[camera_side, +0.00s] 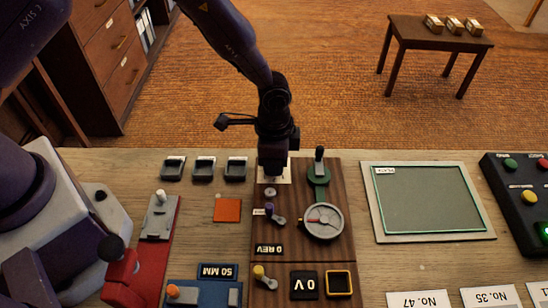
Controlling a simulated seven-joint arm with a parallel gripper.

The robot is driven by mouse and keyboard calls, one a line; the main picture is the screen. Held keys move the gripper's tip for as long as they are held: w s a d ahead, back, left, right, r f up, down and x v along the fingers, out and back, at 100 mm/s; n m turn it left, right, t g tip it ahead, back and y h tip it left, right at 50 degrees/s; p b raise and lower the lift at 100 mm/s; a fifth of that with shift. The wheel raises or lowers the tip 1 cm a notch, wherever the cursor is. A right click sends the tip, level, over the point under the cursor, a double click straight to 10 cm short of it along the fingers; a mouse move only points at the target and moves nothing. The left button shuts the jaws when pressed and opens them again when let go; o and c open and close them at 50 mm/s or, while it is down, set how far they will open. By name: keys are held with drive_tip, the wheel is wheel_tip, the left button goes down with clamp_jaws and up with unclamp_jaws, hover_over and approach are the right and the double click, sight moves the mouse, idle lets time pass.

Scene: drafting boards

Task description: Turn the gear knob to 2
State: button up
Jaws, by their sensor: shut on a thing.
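My gripper (273,170) points straight down at the top left of a dark wooden panel (335,251), over a small pale plate (287,176). It is shut on what appears to be the gear knob, which the fingers hide. Any numbers on the plate and the knob's pointer cannot be made out.
Right beside my gripper stands a green lever (319,172) with a black grip, above a round dial (323,221). Small knobs (270,211) and a "0 REV" display (269,250) lie below. A red lever unit (146,277) is left, a framed glass plate (428,200) right.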

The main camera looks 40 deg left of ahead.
drive_tip(key=shift+r, duration=0.1)
idle(0.5)
drive_tip(key=o, duration=0.9)
drive_tip(key=shift+o, duration=0.2)
wheel_tip(320, 180, up, 13)
